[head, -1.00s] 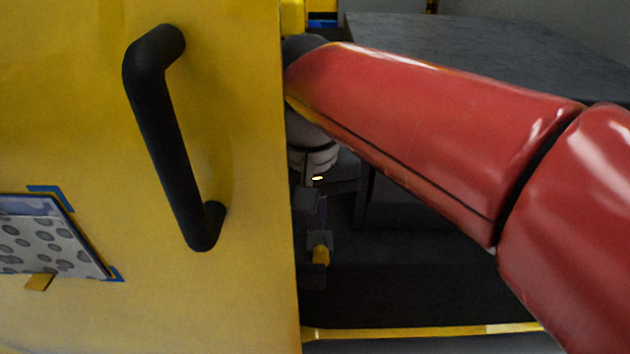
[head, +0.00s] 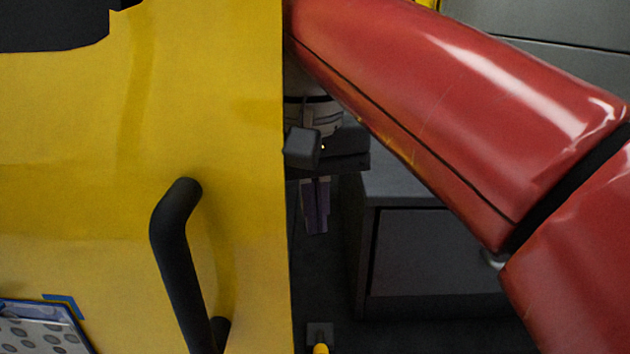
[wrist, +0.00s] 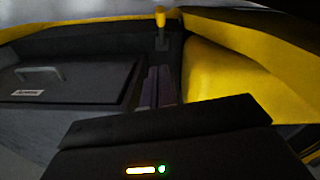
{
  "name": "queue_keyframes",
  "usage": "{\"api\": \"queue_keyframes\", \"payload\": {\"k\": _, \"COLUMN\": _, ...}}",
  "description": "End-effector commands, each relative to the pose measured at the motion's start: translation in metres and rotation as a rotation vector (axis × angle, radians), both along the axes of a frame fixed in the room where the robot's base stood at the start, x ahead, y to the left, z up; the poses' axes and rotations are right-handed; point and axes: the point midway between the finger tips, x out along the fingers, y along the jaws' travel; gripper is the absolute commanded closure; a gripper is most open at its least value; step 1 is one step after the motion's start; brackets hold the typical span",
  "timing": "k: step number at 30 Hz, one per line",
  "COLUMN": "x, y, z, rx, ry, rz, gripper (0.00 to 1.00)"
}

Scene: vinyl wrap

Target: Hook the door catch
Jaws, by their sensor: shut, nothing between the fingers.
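The yellow door (head: 235,120) with its black bar handle (head: 180,265) fills the left of the head view. A small catch with a yellow knob (head: 320,348) on a grey plate sits low, just right of the door's edge. In the wrist view the yellow knob (wrist: 160,17) stands on a dark bracket beyond my fingertips. My gripper (head: 316,222) hangs beside the door edge, above the catch in the head view and apart from it. Its purple-grey fingers are together and empty, also in the wrist view (wrist: 157,80). The far side of the door is hidden.
A dark grey cabinet (head: 420,255) stands right of my gripper; the wrist view shows a grey panel with a handle (wrist: 40,75). A yellow wall (wrist: 220,75) is close on the right there. A spotted sheet (head: 35,335) is on the door.

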Motion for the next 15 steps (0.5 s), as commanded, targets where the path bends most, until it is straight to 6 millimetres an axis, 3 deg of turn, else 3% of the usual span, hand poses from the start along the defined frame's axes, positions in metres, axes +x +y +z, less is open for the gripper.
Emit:
{"api": "queue_keyframes", "payload": {"k": 4, "x": 0.000, "y": 0.000, "z": 0.017, "rx": 0.000, "ry": 0.000, "rz": 0.000, "gripper": 1.00}}
{"api": "queue_keyframes", "payload": {"k": 15, "x": 0.000, "y": 0.000, "z": 0.020, "rx": 0.000, "ry": 0.001, "rz": 0.000, "gripper": 1.00}}
